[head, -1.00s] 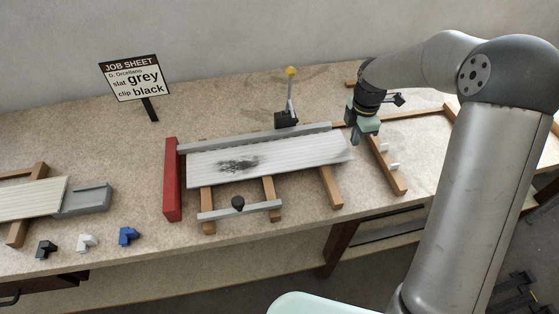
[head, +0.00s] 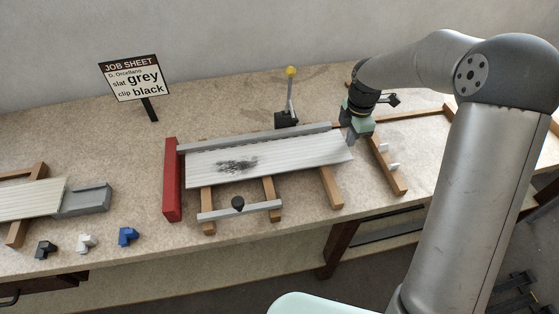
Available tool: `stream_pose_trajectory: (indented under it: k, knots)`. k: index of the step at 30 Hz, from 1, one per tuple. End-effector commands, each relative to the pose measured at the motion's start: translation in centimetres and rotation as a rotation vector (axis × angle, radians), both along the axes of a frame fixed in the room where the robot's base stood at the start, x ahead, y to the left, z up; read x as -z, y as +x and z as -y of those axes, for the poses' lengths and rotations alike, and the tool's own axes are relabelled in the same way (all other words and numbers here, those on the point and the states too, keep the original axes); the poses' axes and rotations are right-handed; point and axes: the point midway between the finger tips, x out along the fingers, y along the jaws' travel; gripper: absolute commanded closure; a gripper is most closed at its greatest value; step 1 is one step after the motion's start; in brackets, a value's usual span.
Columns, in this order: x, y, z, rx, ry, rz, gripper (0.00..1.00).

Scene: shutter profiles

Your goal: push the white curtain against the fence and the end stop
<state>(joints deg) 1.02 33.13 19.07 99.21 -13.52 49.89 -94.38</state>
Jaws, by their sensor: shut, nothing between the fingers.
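The white curtain (head: 290,158) is a slatted panel with a dark smudge on its left half. It lies on wooden bearers between a grey fence (head: 252,138) along its back edge and a grey clamp bar (head: 222,213) at the front. The red end stop (head: 172,180) stands at its left end. The curtain's left end looks close to the stop; I cannot tell if they touch. My gripper (head: 351,138) is shut and empty, pointing down at the curtain's right end. Contact with the curtain is unclear.
A lever with a yellow knob (head: 291,72) stands behind the fence. A job sheet sign (head: 136,80) reads slat grey, clip black. Black (head: 46,249), white (head: 86,242) and blue (head: 128,236) clips lie front left.

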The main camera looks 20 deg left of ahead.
Motion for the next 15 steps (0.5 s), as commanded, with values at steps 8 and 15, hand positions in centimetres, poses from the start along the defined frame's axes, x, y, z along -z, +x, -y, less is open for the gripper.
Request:
stream_pose_trajectory:
  k: [8, 15]
  knots:
    - [0.03, -0.30, -0.52, 0.000, 0.001, 0.000, 1.00]
    - [0.02, -0.31, -0.51, 0.000, 0.000, -0.001, 1.00]
